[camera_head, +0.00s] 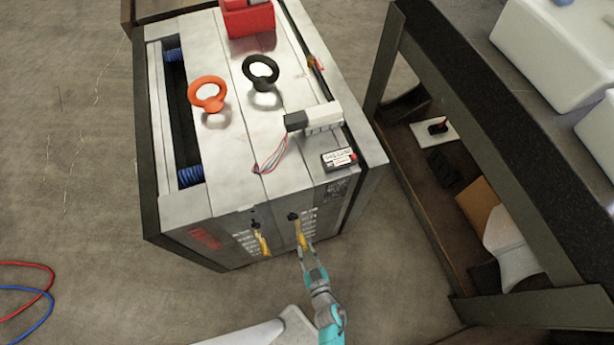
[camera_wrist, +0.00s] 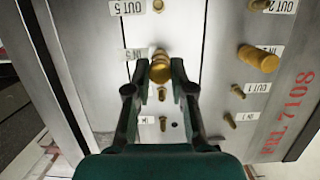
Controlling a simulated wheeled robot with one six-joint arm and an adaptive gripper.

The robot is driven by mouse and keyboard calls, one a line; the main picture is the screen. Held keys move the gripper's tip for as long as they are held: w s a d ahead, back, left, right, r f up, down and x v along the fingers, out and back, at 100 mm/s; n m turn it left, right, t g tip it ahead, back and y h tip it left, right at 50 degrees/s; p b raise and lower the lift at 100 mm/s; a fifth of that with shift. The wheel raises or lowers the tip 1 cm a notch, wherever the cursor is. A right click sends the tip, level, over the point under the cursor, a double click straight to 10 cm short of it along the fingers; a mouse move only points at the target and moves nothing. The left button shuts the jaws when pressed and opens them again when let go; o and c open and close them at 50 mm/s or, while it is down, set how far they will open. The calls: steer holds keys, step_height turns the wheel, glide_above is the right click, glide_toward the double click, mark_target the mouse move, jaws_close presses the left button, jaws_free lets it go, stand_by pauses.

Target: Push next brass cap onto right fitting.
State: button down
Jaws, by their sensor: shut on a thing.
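The mould base (camera_head: 225,160) is a large grey steel block; its front face, with fittings and white labels, fills the wrist view (camera_wrist: 215,75). My gripper (camera_head: 304,246) is at the right part of that face in the head view. In the wrist view my gripper (camera_wrist: 158,84) is shut on a brass cap (camera_wrist: 159,67), which lines up with a fitting by an "IN" label. Whether the cap touches or covers the fitting is hidden. Another brass cap (camera_wrist: 258,60) sits on a fitting to the right in the wrist view, upper row.
Several bare small brass fittings (camera_wrist: 229,121) stick out of the face around my gripper. An orange lifting eye (camera_head: 207,94) and a black one (camera_head: 261,70) stand on top of the block. A dark-framed table (camera_head: 480,150) stands close on the right. Floor to the left is mostly clear.

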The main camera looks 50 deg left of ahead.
steer(key=shift+w+a, duration=0.25)
steer(key=shift+a, duration=0.35)
steer(key=shift+w+a, duration=0.2)
steer(key=shift+a, duration=0.4)
stand_by(0.8)
steer(key=c, duration=0.5)
jaws_free()
steer(key=shift+d, duration=0.1)
steer(key=shift+v, duration=3.4)
